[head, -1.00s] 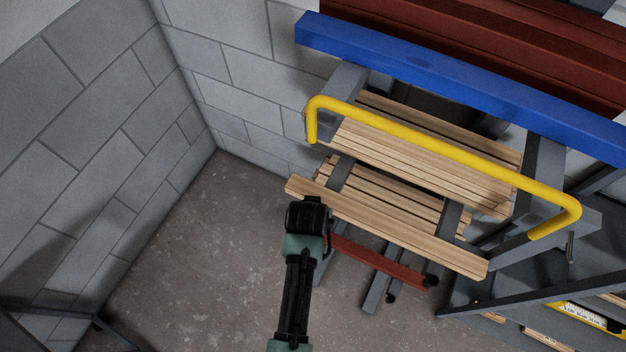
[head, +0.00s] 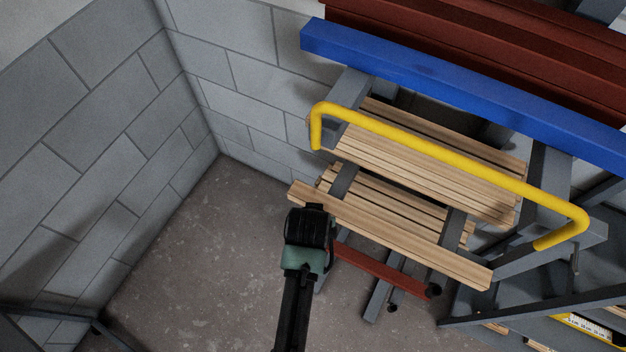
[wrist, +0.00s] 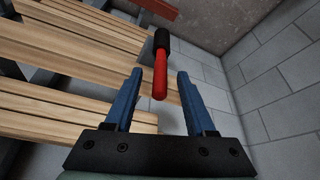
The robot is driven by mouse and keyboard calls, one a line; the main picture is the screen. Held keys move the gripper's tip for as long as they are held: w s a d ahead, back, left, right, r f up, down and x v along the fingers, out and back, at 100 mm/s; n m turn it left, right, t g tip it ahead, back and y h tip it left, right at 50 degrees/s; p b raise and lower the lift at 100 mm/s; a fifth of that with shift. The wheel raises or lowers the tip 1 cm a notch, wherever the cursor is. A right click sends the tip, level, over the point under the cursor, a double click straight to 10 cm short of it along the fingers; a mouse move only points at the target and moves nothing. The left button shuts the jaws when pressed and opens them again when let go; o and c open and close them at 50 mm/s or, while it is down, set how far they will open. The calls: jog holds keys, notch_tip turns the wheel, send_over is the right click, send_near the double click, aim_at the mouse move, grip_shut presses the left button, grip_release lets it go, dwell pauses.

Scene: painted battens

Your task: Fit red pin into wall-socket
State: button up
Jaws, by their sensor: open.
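The red pin (wrist: 160,85) shows in the wrist view, a slim red rod with a thick black part (wrist: 162,40) at its far end. My gripper (wrist: 160,73) has two blue fingers set wide apart, one on each side of the red rod. The near end of the rod lies in the gap, with space on both sides, so the fingers do not appear to touch it. In the head view my gripper (head: 309,226) is a dark shape by the left end of the front plank, and its fingertips are hidden. I cannot make out the wall-socket.
Wooden slatted shelves (head: 440,175) on grey metal stand at the right, with a yellow rail (head: 430,155) and a blue beam (head: 460,92) above. A dark red bar (head: 385,270) lies low. Grey block walls (head: 90,130) meet at left; floor there is clear.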

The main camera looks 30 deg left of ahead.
jog(key=v, duration=0.9)
jog(key=shift+r+b, duration=0.2)
jog(key=shift+b, duration=0.25)
